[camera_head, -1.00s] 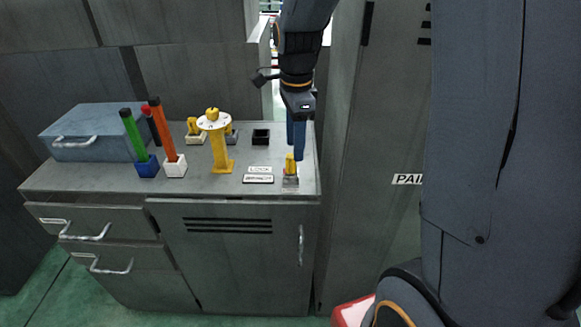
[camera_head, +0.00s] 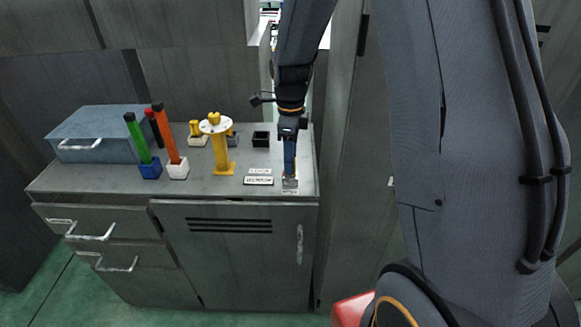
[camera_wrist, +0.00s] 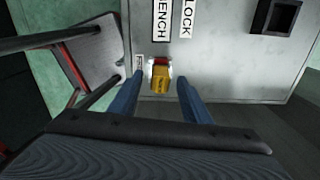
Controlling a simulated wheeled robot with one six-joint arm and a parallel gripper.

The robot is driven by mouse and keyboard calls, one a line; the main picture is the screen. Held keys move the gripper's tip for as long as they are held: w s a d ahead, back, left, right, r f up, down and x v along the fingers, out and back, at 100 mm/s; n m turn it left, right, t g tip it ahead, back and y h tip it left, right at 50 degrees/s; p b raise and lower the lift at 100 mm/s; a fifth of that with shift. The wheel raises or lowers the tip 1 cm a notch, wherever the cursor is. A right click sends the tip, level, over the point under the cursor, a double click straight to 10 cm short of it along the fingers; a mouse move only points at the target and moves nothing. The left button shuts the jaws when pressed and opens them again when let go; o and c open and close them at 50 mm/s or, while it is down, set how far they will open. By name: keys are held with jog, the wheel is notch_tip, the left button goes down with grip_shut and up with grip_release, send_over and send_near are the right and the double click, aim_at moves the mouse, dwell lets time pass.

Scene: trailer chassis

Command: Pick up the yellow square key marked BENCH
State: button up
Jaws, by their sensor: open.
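The yellow key (camera_wrist: 160,80) shows in the wrist view, between the blue fingertips of my gripper (camera_wrist: 160,80). The fingers stand apart on either side of it, with a gap on each side. A light holder with a red part (camera_wrist: 160,62) shows at the far end of the key. In the head view my gripper (camera_head: 290,172) points down over the front right corner of the cabinet top and hides the key. The key's holder (camera_head: 290,184) shows just below the fingers. A BENCH label (camera_wrist: 161,18) lies close by.
A LOCK label (camera_wrist: 187,18) lies beside the BENCH label. A yellow post with a white disc (camera_head: 220,150) stands left of my gripper, and an empty black holder (camera_head: 261,138) behind. Red, green and orange sticks and a blue case (camera_head: 95,135) are further left. A tall panel stands right.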

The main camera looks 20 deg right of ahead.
jog(key=shift+f, duration=0.45)
grip_shut()
jog(key=shift+r, duration=0.15)
